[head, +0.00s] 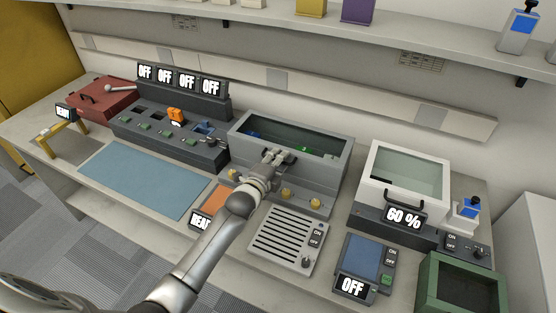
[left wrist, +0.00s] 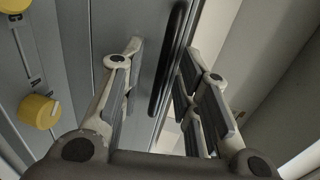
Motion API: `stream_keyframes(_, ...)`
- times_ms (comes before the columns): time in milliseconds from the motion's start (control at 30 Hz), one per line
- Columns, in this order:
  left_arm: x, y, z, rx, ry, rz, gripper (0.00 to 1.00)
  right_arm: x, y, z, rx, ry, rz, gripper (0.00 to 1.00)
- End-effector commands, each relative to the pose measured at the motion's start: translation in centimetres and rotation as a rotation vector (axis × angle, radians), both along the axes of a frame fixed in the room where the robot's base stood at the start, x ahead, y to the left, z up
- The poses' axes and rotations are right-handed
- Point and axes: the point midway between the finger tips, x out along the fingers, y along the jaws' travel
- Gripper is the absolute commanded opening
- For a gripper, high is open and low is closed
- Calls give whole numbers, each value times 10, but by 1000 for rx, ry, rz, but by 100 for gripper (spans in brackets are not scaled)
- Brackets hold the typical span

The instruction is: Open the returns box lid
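No readable label marks the returns box. My left gripper (head: 273,158) is at the front of a grey box (head: 338,170) whose top shows a dark interior, with small blue and green things inside. Whether a clear lid covers it I cannot tell. In the left wrist view, my left gripper (left wrist: 160,90) is open, its fingers wide apart, with a black bar handle (left wrist: 168,60) running between them. I see no finger clearly touching the handle. A red box (head: 103,100) with a dark handle stands shut at the far left. My right gripper is not in view.
Yellow knobs (head: 286,194) line the grey box's front. A white clear-topped box (head: 385,205) reading 60 % stands right of it, with a green bin (head: 428,295) at lower right. A blue mat (head: 145,178) leaves clear room at left. A shelf (head: 300,38) runs above.

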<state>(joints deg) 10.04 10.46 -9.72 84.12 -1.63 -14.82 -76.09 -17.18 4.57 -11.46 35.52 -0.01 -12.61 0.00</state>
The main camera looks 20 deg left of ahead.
Motion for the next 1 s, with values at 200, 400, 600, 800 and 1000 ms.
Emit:
stream_keyframes(200,2,-1,-1,-1,1,0,30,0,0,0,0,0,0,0)
stream_keyframes(400,2,0,-1,-1,1,0,21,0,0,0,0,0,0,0)
stream_keyframes(600,2,0,-1,-1,1,0,0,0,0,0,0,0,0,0)
stream_keyframes(800,2,0,-1,-1,1,0,0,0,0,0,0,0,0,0)
stream_keyframes(1000,4,0,1,0,5,0,0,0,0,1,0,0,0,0)
